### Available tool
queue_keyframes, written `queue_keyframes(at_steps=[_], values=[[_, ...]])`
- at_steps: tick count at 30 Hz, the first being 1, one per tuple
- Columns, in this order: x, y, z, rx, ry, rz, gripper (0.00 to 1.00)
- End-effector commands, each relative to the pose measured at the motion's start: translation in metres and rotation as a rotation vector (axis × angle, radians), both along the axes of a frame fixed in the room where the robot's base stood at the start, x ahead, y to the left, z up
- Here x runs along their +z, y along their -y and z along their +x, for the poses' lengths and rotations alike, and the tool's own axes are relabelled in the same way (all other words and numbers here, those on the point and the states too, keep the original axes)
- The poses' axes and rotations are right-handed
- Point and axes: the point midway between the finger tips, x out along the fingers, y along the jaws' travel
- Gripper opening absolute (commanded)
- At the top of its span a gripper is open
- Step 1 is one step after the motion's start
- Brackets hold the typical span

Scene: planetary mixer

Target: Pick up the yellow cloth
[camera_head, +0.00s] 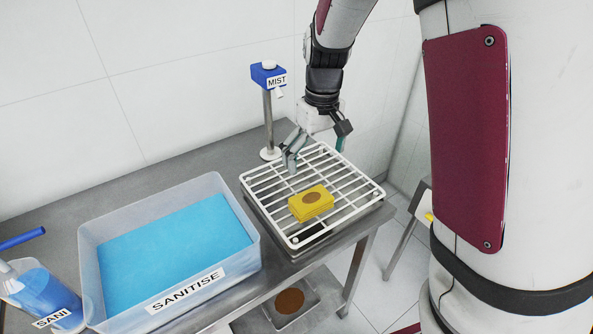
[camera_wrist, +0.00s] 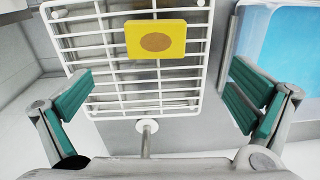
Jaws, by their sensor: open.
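The yellow cloth (camera_head: 311,203) is a folded block with a brown oval patch on top. It lies on the white wire rack (camera_head: 262,178), towards its front. In the wrist view the cloth (camera_wrist: 156,40) is near the top middle, beyond the fingertips. My gripper (camera_head: 312,151) is above the back part of the rack, behind the cloth and apart from it. In the wrist view my gripper (camera_wrist: 160,95) has its green-padded fingers wide apart with nothing between them.
A clear tub of blue liquid labelled SANITISE (camera_head: 98,268) stands left of the rack. A blue MIST post (camera_head: 268,105) rises behind it. A SANI bottle (camera_head: 45,297) is at the far left. A tray with a brown round (camera_head: 289,301) sits below the table. White walls close the back.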

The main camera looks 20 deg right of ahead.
Motion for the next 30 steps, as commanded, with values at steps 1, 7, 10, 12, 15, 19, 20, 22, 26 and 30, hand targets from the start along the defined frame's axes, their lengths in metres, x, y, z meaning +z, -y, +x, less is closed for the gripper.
queue_keyframes(at_steps=[1,7,10,12,15,19,20,22,26,30], values=[[-0.005,0.000,0.001,0.009,-0.011,-0.012,1.00],[-0.021,0.002,0.007,0.024,-0.023,-0.030,1.00],[-0.037,0.002,0.007,0.023,-0.025,-0.031,1.00],[-0.050,0.002,0.007,0.023,-0.026,-0.031,1.00],[-0.069,0.002,0.006,0.024,-0.026,-0.030,1.00],[-0.089,0.002,0.007,0.023,-0.023,-0.030,1.00],[-0.092,0.002,0.007,0.023,-0.023,-0.030,1.00],[-0.097,0.002,0.008,0.023,-0.021,-0.029,1.00],[-0.103,0.002,0.008,0.024,-0.021,-0.030,1.00],[-0.117,0.001,0.009,0.024,-0.024,-0.030,1.00]])
